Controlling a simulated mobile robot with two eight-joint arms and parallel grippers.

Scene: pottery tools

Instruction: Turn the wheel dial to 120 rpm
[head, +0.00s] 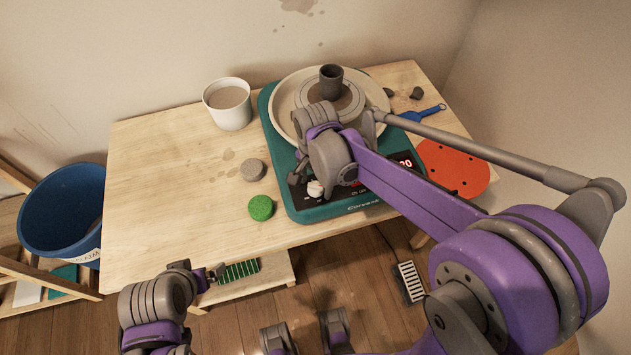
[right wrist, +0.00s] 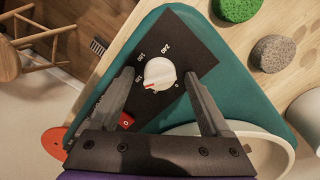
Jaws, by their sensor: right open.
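The teal pottery wheel (head: 300,206) stands on the table, with a white dial (head: 315,189) on its dark front panel. In the right wrist view the dial (right wrist: 160,72) has a red mark at its lower left, just below the printed 120. The wheel's red display (head: 404,163) shows digits ending in 20; my arm hides part of it. My right gripper (right wrist: 158,78) is open, its fingers on either side of the dial with visible gaps. My left gripper (head: 215,272) is low at the left, away from the wheel; its jaws are unclear.
A dark cup (head: 331,82) stands on the wheel head inside the splash pan (head: 287,101). An orange-red disc (head: 455,169) and blue-handled tool (head: 424,114) lie right.

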